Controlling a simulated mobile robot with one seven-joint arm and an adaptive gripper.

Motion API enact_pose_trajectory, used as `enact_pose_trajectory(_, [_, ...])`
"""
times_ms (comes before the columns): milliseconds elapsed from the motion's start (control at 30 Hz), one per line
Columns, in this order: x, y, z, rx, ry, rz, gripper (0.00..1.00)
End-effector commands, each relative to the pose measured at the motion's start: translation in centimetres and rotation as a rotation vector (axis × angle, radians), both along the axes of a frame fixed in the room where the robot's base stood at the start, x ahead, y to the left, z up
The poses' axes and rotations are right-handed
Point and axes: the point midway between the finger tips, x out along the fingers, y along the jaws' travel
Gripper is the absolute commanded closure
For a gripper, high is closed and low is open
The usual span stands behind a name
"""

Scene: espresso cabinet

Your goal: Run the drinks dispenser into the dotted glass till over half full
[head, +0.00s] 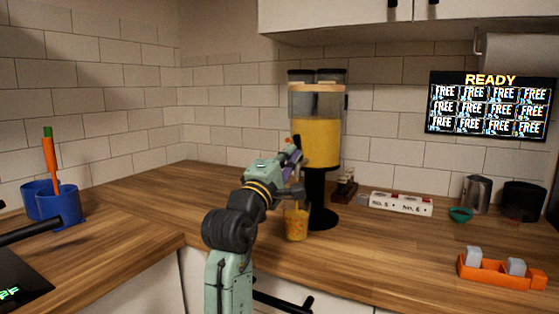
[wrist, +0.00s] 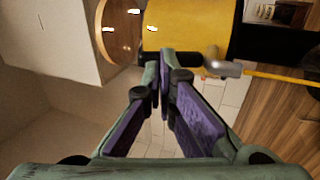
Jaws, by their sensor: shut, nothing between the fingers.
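The drinks dispenser (head: 317,142) stands on the counter, a tall tank of yellow drink on a black stand; its yellow tank (wrist: 188,28) lies sideways in the wrist view. A thin yellow stream runs from its grey tap (wrist: 228,68). The dotted glass (head: 297,224) stands upright below the tap, yellow with orange dots; its exact fill level is hard to read. It is out of the wrist view. My gripper (head: 292,152) is shut and empty at the tank's front by the tap, also in the wrist view (wrist: 162,68). Whether its fingertips touch the tap handle is unclear.
Right of the dispenser are a white numbered block (head: 400,204), a metal jug (head: 476,194), a teal bowl (head: 460,215) and an orange tray (head: 498,276) with grey cubes. Blue cups (head: 62,206) stand left. A screen (head: 490,105) reads READY. The counter between is clear.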

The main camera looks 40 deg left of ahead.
Motion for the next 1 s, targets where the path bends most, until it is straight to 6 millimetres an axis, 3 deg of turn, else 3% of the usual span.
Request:
enact_pose_trajectory(167, [0.9,0.3,0.3,0.000,0.000,0.001,1.00])
enact_pose_trajectory(533, [1.0,0.2,0.5,-0.001,0.003,0.000,1.00])
enact_pose_trajectory(1000, [2.4,0.4,2.2,-0.032,0.124,-0.003,1.00])
